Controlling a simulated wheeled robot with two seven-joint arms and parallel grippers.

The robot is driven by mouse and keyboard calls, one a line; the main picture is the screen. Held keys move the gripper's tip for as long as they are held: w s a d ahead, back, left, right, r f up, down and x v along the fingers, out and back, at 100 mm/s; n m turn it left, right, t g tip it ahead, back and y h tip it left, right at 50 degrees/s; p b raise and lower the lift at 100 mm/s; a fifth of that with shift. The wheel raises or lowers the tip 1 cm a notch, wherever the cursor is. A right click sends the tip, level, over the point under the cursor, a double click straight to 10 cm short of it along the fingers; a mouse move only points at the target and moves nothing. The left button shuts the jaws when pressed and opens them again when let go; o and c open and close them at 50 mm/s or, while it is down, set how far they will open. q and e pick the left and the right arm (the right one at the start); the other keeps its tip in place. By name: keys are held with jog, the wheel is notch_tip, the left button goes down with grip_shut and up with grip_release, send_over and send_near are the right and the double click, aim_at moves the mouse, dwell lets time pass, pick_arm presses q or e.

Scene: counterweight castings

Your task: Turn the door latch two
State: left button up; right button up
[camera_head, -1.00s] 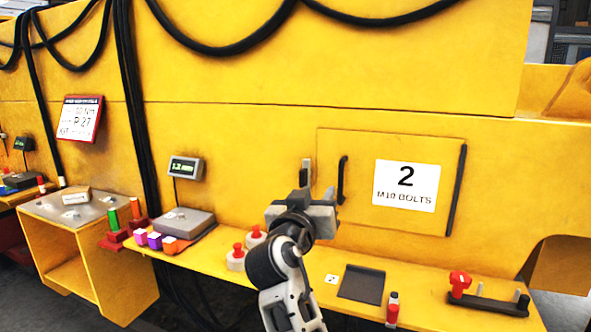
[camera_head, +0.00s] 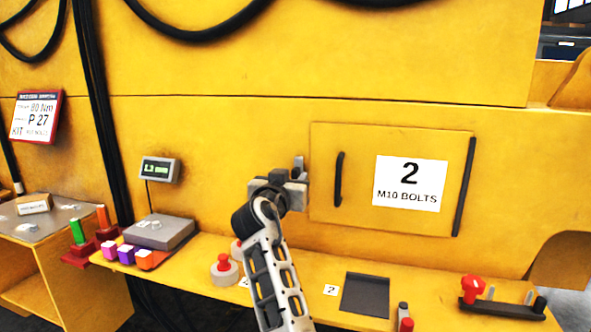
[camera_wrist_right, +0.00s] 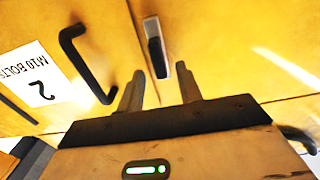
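The yellow door (camera_head: 390,212) with the sign "2 M10 BOLTS" looks closed in the machine wall. Its latch (camera_head: 298,163) is a small grey upright piece just left of the door, its lower part hidden behind my right gripper (camera_head: 294,183). In the right wrist view the latch (camera_wrist_right: 155,45) is a dark and silver bar, with its lower end by the fingertips. My right gripper (camera_wrist_right: 159,72) is open there, with one finger to each side of the latch end. I cannot tell whether the fingers touch it. My left gripper is not in view.
The black door handle (camera_head: 339,180) is just right of my right gripper. The yellow shelf (camera_head: 285,268) below holds red-topped pots (camera_head: 224,268), a dark tray (camera_head: 365,294) and a red-knobbed fixture (camera_head: 472,291). A grey scale (camera_head: 157,232) is at the left.

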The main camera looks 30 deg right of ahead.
aim_at(294, 176)
jog(key=x, duration=0.2)
jog(key=shift+w+d, duration=0.2)
jog(key=shift+d, duration=0.05)
jog(key=shift+w+d, duration=0.4)
jog(key=shift+d, duration=0.05)
grip_shut()
